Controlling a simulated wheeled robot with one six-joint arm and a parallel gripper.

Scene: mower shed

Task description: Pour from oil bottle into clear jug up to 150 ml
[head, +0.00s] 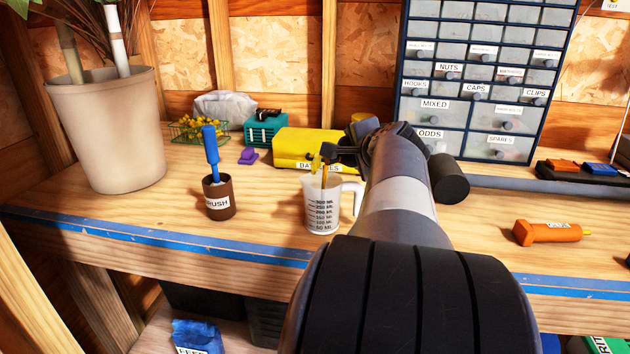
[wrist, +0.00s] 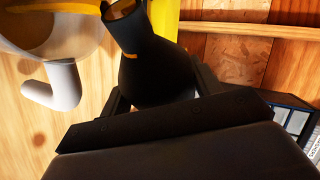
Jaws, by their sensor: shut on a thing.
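The clear jug (head: 320,212) stands upright on the bench, its handle to the right and dark ml marks on its front. My gripper (head: 343,152) is above and just right of it, shut on the dark oil bottle (wrist: 150,62). The bottle is tilted, its mouth towards the jug; my arm hides most of it in the head view. An amber streak at the jug's mouth in the head view looks like oil falling in. The wrist view shows the jug's rim and handle (wrist: 58,88) and a brownish patch inside. I cannot read the oil level.
A brown brush cup (head: 218,200) stands left of the jug, with a large plant pot (head: 105,130) further left. A yellow box (head: 300,147) sits close behind the jug. A drawer cabinet (head: 480,80) stands at the back right. An orange tool (head: 548,232) lies at right.

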